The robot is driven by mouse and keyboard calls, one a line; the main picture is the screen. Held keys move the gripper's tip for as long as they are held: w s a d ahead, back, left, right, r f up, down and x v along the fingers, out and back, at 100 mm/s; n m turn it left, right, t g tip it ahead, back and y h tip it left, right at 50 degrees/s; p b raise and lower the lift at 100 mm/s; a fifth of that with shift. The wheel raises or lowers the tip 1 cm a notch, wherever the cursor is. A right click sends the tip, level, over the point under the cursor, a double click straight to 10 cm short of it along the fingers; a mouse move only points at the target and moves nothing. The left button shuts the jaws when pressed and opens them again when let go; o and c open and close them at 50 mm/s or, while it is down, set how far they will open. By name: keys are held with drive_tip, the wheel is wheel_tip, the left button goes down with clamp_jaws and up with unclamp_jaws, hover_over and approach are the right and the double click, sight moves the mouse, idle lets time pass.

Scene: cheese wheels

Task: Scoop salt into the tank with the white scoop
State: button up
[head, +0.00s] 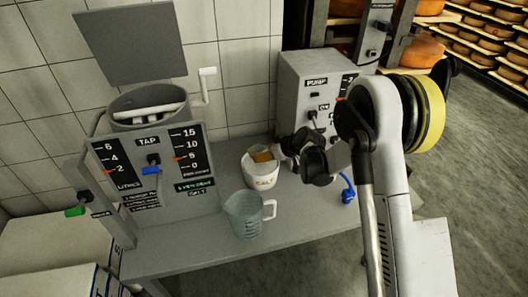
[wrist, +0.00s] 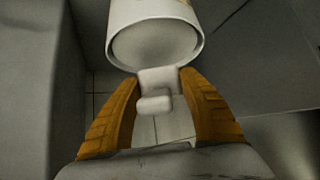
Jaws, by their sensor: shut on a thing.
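My gripper (head: 263,156) reaches in from the right over the white pot labelled SALT (head: 262,182). In the wrist view its orange fingers (wrist: 160,108) are shut on the white scoop (wrist: 156,82), of which a small blocky part shows between the fingertips. Whether the scoop holds salt cannot be told. A grey oval tank (head: 118,122) with white bars inside stands at the left, behind a panel marked TAP.
A clear measuring jug (head: 244,216) stands in front of the salt pot. The TAP panel (head: 160,180) has a blue lever. A PUMP box (head: 305,85) stands behind my gripper. The grey bench (head: 190,250) is bare at its front. Shelves of cheese wheels (head: 490,45) are far right.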

drive_tip(key=shift+f+b, duration=1)
drive_tip(key=shift+f, duration=0.45)
drive_tip(key=shift+r+p, duration=2.35)
drive_tip(key=shift+r, duration=1.85)
